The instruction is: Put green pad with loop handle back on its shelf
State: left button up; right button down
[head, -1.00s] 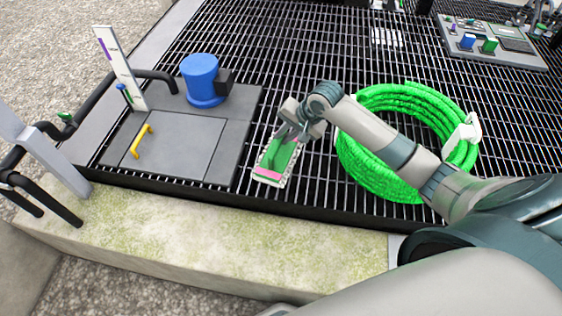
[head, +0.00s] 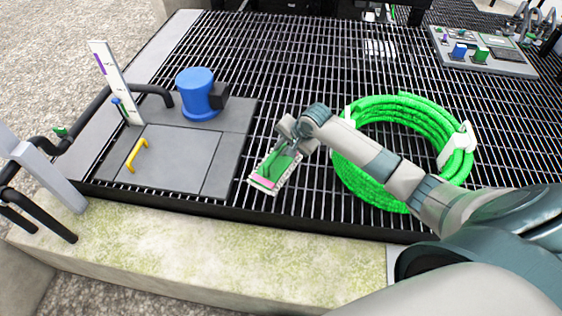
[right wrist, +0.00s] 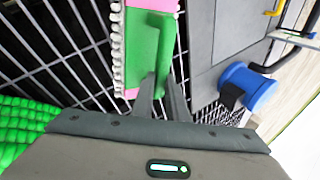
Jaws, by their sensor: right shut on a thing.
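The green pad (head: 270,171) is a flat green piece with a pink band near its outer end and a pale, fringed edge. It also shows in the right wrist view (right wrist: 137,58). My right gripper (head: 290,144) is shut on the green pad near its inner end and holds it over the black grating. In the right wrist view the two grey fingers (right wrist: 162,88) close on a raised green part; whether it is the loop handle is hard to tell. My left gripper is not in view. I cannot make out the pad's shelf.
A green hose coil (head: 352,170) lies on the grating (head: 290,60) under my right forearm. A grey plate (head: 215,175) with a yellow handle (head: 137,154) and a blue motor-like cylinder (head: 198,92) stands to the left. A control panel (head: 500,62) is at the back right.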

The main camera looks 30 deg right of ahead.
aim_at(281, 160)
notch_tip(281, 160, down, 2)
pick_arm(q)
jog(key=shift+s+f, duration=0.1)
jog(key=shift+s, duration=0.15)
pick_arm(e)
jog(key=shift+f, duration=0.1)
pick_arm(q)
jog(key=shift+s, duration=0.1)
pick_arm(e)
jog(key=shift+f, duration=0.2)
notch_tip(281, 160, down, 3)
jog(key=shift+f, duration=0.15)
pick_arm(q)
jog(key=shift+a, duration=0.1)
pick_arm(e)
jog(key=shift+f, duration=0.15)
